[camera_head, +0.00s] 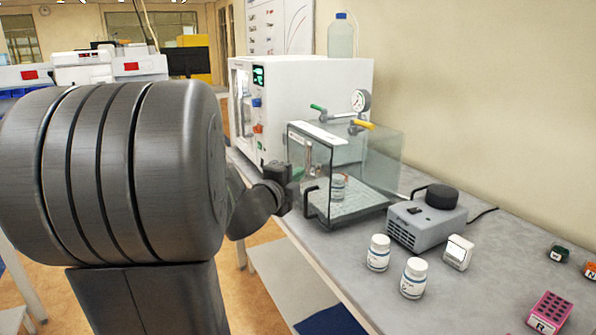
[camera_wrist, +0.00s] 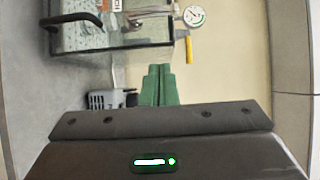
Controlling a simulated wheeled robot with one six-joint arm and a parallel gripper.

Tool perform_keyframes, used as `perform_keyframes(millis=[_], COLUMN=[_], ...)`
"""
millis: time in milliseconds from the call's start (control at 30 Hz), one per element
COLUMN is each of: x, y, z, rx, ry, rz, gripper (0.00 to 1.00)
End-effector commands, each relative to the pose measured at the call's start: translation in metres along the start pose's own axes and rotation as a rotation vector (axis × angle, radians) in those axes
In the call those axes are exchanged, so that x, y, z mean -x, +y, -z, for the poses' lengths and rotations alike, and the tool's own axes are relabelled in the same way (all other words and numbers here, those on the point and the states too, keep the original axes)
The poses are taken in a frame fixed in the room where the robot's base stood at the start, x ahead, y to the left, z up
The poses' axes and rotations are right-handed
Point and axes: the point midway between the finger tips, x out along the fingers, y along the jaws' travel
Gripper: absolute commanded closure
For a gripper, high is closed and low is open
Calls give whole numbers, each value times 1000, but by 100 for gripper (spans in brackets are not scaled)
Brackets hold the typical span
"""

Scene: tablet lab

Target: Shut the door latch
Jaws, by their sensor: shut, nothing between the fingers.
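A clear glass chamber (camera_head: 372,150) stands on the bench with a black-framed glass door (camera_head: 318,165) on its left-facing side. The door carries a black bar handle (camera_head: 311,196); the handle also shows at the top left of the wrist view (camera_wrist: 82,19). The door looks near its frame, but I cannot tell if it is fully closed. A metallic part (camera_wrist: 117,24) beside the handle may be the latch; its position is unclear. My gripper (camera_wrist: 158,84) has its green fingers together and empty, apart from the handle. In the head view it is beside the door, partly hidden.
A pressure gauge (camera_head: 361,100) and a yellow lever (camera_head: 361,125) top the chamber. A grey pump (camera_head: 426,222), two white bottles (camera_head: 378,253) and a small white timer (camera_head: 458,252) stand to its right. A white oven (camera_head: 320,85) is behind.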

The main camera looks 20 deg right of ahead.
Motion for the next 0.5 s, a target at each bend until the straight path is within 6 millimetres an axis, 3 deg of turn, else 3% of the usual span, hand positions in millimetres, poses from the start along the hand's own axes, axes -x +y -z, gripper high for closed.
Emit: perform_keyframes(millis=[433, 500], x=[-86, -93], y=[1, 0], z=[1, -8], rx=[3, 2], ry=[3, -1], rz=[-3, -3], gripper=[100, 100])
